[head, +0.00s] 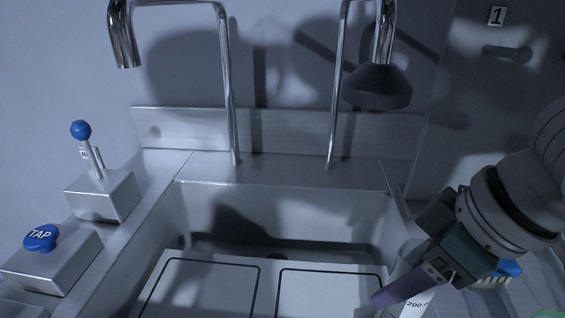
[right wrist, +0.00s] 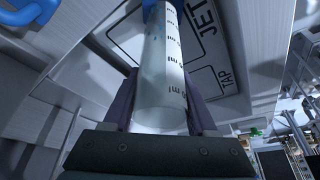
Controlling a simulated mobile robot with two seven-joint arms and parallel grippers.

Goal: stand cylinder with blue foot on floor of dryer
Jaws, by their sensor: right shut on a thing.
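The clear cylinder (right wrist: 163,70) with dark millilitre marks is between the fingers of my right gripper (right wrist: 160,108) in the right wrist view. A blue part (right wrist: 152,5), which looks like its foot, shows at its far end and is cut by the picture edge. In the head view my right gripper (head: 385,296) is shut on the cylinder (head: 418,304) at the lower right, by the sink's right rim. The gripper hides part of the cylinder. I cannot make out a dryer in either view. My left gripper is not in view.
A steel sink (head: 300,198) has a board (head: 268,277) with two outlined fields across its front. Two taps (head: 228,90) (head: 380,85) rise behind. A blue-knobbed lever (head: 81,130) and a blue TAP button (head: 41,237) stand left. A blue item (head: 509,267) lies right, beyond my gripper.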

